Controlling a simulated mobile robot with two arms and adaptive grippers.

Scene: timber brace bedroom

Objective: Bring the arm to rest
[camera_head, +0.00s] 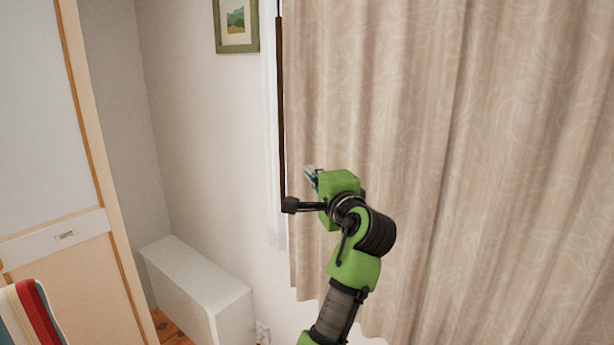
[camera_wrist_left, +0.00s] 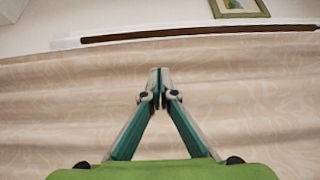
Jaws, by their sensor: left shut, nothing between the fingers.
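My left gripper (camera_head: 311,178) is at the end of my green and black arm, raised in front of the beige curtain near its left edge. Its fingers point up and to the left, partly hidden behind the green wrist. In the left wrist view, the left gripper (camera_wrist_left: 160,75) shows its two teal and grey fingers meeting at the tips, with nothing between them. Curtain cloth fills the background behind the fingers. My right gripper is in neither view.
A patterned beige curtain (camera_head: 430,110) fills the right side. A dark upright rod (camera_head: 281,110) runs along its left edge. A green-framed picture (camera_head: 236,25) hangs on the wall. A low white box-like unit (camera_head: 195,285) stands at lower left, near a wood-trimmed door panel (camera_head: 75,285).

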